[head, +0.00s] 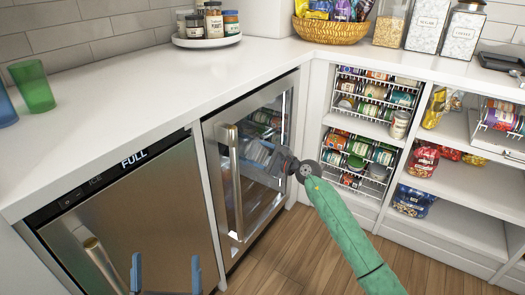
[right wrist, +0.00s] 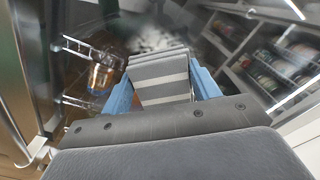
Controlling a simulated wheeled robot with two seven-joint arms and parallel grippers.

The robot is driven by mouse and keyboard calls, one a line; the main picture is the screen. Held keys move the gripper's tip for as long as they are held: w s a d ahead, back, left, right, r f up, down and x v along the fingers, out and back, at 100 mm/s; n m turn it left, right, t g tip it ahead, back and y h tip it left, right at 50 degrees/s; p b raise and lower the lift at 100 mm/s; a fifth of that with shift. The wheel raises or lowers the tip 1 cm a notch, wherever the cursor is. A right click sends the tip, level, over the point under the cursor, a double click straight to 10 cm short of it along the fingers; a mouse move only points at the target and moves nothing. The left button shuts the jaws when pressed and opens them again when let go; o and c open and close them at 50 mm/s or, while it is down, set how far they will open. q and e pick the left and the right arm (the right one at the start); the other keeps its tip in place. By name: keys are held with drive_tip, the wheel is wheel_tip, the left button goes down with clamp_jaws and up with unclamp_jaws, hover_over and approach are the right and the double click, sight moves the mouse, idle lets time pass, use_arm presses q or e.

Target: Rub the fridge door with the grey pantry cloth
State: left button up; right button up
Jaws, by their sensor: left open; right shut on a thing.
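The fridge (head: 268,190) is the glass-fronted one under the counter, with a steel frame and a vertical bar handle (head: 236,190). My right gripper (head: 262,155) is in front of its glass, right of the handle. In the right wrist view the blue fingers are shut on the grey pantry cloth (right wrist: 160,78), folded with pale stripes. I cannot tell whether the cloth touches the glass; in the head view it is hard to make out. My left gripper (head: 165,272) is open and empty at the bottom edge, before the steel ice maker.
The ice maker (head: 140,215), reading FULL, has its own handle (head: 98,262) sticking out. Right of the fridge are open shelves (head: 470,170) with can racks and snack bags. Green and blue cups (head: 33,87) stand on the counter. Wooden floor (head: 285,250) is clear.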

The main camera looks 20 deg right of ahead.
sight(252, 157)
drive_tip(key=shift+s+a+p, duration=0.5)
drive_tip(key=shift+s+a, duration=0.2)
drive_tip(key=shift+a, duration=0.15)
drive_tip(key=shift+s+a+r+p, duration=0.15)
drive_tip(key=shift+s+a+p, duration=0.2)
drive_tip(key=shift+a+p, duration=0.15)
drive_tip(key=shift+s+a+p, duration=0.65)
drive_tip(key=shift+s+a, duration=0.1)
drive_tip(key=shift+a, duration=0.35)
drive_tip(key=shift+r+p, duration=1.1)
drive_tip(key=shift+r, duration=0.15)
drive_tip(key=shift+w+d+f+b, duration=0.2)
drive_tip(key=shift+w+d+b, duration=0.15)
drive_tip(key=shift+d+b, duration=0.2)
drive_tip(key=shift+w+d+r+b, duration=0.1)
drive_tip(key=shift+w+d+b, duration=0.8)
drive_tip(key=shift+d, duration=0.2)
drive_tip(key=shift+w+d+b, duration=0.9)
drive_tip(key=shift+d+b, duration=0.3)
drive_tip(key=shift+w+d+b, duration=0.8)
drive_tip(key=shift+d+b, duration=0.2)
drive_tip(key=shift+w+d+b, duration=0.75)
drive_tip(key=shift+d+b, duration=0.2)
drive_tip(key=shift+s+a, duration=0.1)
drive_tip(key=shift+a, duration=0.05)
